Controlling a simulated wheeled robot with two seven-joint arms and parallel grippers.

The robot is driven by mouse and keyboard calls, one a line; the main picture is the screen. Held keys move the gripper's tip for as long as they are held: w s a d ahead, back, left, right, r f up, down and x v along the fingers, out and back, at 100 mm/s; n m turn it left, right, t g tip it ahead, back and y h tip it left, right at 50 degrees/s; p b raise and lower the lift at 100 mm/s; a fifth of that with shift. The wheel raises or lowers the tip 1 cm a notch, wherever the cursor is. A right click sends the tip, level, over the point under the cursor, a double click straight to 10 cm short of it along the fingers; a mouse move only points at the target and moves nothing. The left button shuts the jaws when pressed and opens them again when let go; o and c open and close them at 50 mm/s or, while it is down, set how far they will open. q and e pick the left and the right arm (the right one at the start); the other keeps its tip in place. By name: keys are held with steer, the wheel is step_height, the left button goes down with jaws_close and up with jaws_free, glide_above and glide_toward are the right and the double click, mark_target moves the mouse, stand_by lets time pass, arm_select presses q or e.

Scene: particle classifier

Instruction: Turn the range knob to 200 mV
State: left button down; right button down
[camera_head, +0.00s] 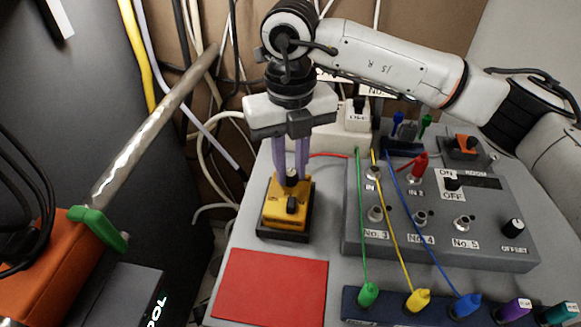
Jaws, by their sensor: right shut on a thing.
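A small yellow box (273,215) on a black base stands on the grey table, left of the middle. It bears a dark knob (291,177) near its back edge and a black switch-like part (292,204) in front of it. My right gripper (291,170), with purple fingers, points straight down over the box and is shut on the dark knob. The fingertips partly hide the knob. The scale marks around it are too small to read. My left gripper is not in view.
A grey panel box (440,252) with sockets, an ON/OFF switch and an OFFSET knob (513,227) stands to the right. Green, yellow and blue leads run to a dark strip (390,308) in front. A red mat (270,287) lies before the yellow box. Cables hang behind.

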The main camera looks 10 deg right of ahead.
mark_target(290, 173)
steer(key=shift+m, duration=0.6)
steer(key=c, duration=1.6)
jaws_free()
step_height(290, 173, up, 10)
steer(key=shift+r, duration=0.2)
